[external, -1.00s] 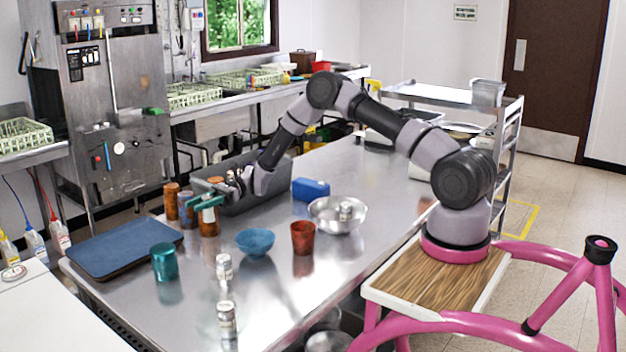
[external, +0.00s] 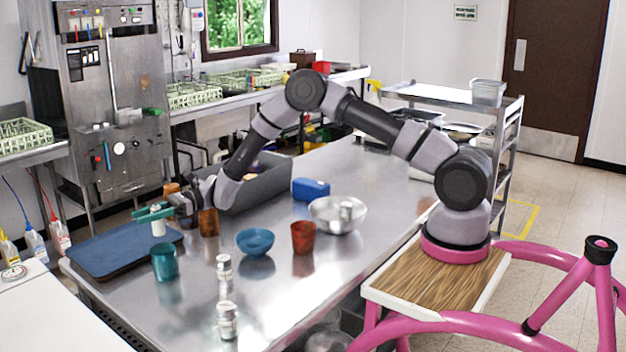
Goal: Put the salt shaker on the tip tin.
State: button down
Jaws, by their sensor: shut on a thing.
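My gripper (external: 156,214), with teal fingers, is shut on a small white cylinder that looks like the salt shaker (external: 158,229). It holds it upright at the far right part of the dark blue tray (external: 105,257); I cannot tell whether its base touches the tray. Two similar pale shakers stand on the steel table, one at the middle front (external: 224,267) and one nearer (external: 227,321). Another small pale thing (external: 346,211) is in the metal bowl. I cannot make out for sure which thing is the tip tin.
A teal cup (external: 165,263) stands by the tray. A brown cup (external: 208,222) is close beside my wrist. A blue bowl (external: 255,241), a red-brown cup (external: 303,238), a metal bowl (external: 322,222), a blue box (external: 311,189) and a grey bin (external: 265,190) share the steel table (external: 375,180).

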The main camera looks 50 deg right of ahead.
jog(key=shift+f, duration=1.95)
jog(key=shift+f, duration=0.1)
jog(key=shift+c, duration=2.4)
grip_release()
